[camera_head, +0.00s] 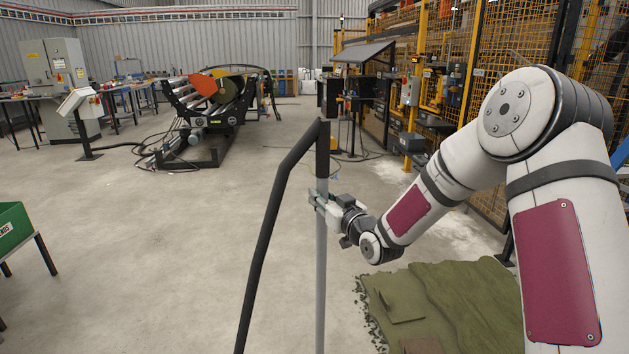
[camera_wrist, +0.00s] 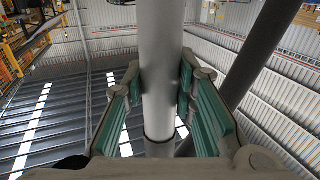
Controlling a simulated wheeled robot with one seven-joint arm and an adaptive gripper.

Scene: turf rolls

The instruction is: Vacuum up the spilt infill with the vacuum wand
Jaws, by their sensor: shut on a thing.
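The vacuum wand (camera_head: 321,270) is a grey tube with a black top, standing about upright in the middle of the head view. A black hose (camera_head: 263,240) bends down from its top to the left. My gripper (camera_head: 321,203) is shut around the tube below the black part. In the wrist view, the grey tube (camera_wrist: 162,75) runs between the green-padded fingers (camera_wrist: 160,95). The wand's lower end is outside the head view. Pale patches (camera_head: 455,232) lie on the floor by the fence; I cannot tell whether they are the spilt infill.
Green turf (camera_head: 455,300) lies at the lower right, with dark crumbs or fringe along its left edge. A green crate (camera_head: 12,228) stands on a table at the left. A roller machine (camera_head: 215,105) is farther back. Yellow fencing (camera_head: 545,45) lines the right. The left-centre floor is open.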

